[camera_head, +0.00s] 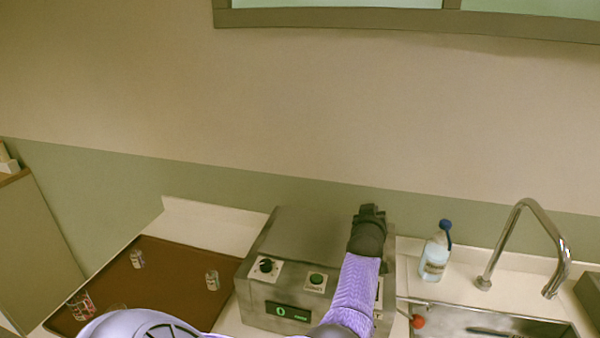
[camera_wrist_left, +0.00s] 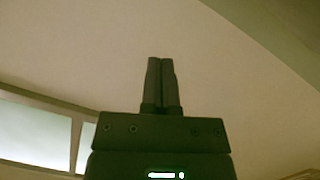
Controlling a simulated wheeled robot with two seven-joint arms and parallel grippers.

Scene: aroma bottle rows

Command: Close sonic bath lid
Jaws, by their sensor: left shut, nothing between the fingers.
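The sonic bath is a grey metal box (camera_head: 258,312) in the middle of the counter in the head view, with knobs and a lit green display on its front. Its top shows as a flat grey surface, the lid (camera_head: 310,232), with no opening visible; my arm and gripper hide its right part. My left gripper (camera_head: 371,210) is over the right side of the bath in the head view, shut and empty. Whether it touches the lid cannot be told. In the left wrist view its fingertips (camera_wrist_left: 160,62) are together, with wall behind them. My right gripper is not in view.
A brown tray (camera_head: 185,275) with several small glass vessels is left of the bath. A clear bottle with a blue cap (camera_head: 435,255), a tall curved faucet (camera_head: 518,215) and a sink (camera_head: 450,318) are to the right. A wall stands behind the counter.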

